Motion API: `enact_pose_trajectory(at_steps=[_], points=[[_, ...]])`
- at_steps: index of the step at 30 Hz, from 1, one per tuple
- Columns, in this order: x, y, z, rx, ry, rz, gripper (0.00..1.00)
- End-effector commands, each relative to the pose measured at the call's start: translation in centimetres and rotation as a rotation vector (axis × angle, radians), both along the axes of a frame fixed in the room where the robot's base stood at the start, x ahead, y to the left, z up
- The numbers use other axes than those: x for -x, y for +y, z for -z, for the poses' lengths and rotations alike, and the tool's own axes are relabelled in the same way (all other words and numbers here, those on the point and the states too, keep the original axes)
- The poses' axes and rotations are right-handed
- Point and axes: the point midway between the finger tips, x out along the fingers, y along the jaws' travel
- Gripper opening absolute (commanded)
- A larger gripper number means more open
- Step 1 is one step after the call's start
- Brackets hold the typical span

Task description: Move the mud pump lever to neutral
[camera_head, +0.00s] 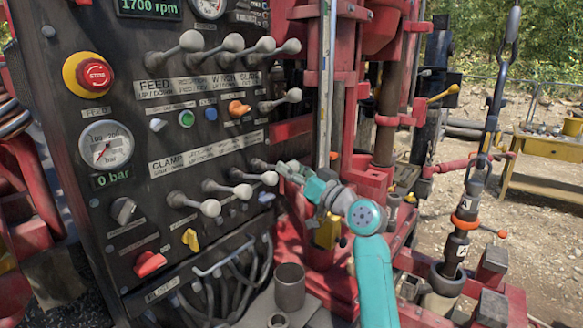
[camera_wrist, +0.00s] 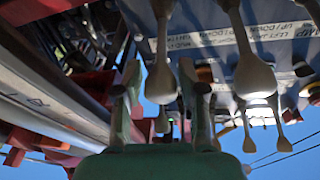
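The mud pump lever (camera_wrist: 160,85) is a metal lever with a rounded pale knob. In the wrist view it hangs between my two fingers, beside a label that seems to begin with "MUD". In the head view my gripper (camera_head: 288,171) is at the right end of the lower lever row and hides this lever's knob; only part of its shaft (camera_head: 259,164) shows. In the wrist view my gripper (camera_wrist: 162,97) has its fingers apart on either side of the knob, with small gaps. I cannot tell whether either finger touches it.
Other lower-row levers (camera_head: 240,190) stand close to the left of my gripper; one neighbour (camera_wrist: 252,78) is near my right finger in the wrist view. More levers (camera_head: 232,43) are above on the dark control panel (camera_head: 75,140). Red machinery (camera_head: 365,185) stands close on the right.

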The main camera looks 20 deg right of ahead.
Motion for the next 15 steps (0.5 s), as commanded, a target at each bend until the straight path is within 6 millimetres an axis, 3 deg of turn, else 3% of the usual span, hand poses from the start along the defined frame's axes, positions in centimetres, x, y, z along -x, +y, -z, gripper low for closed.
enact_pose_trajectory(at_steps=[10,15], points=[[0.1,-0.1,-0.2,-0.001,-0.003,0.001,0.56],[1.2,-0.8,0.2,0.000,-0.003,0.003,0.56]])
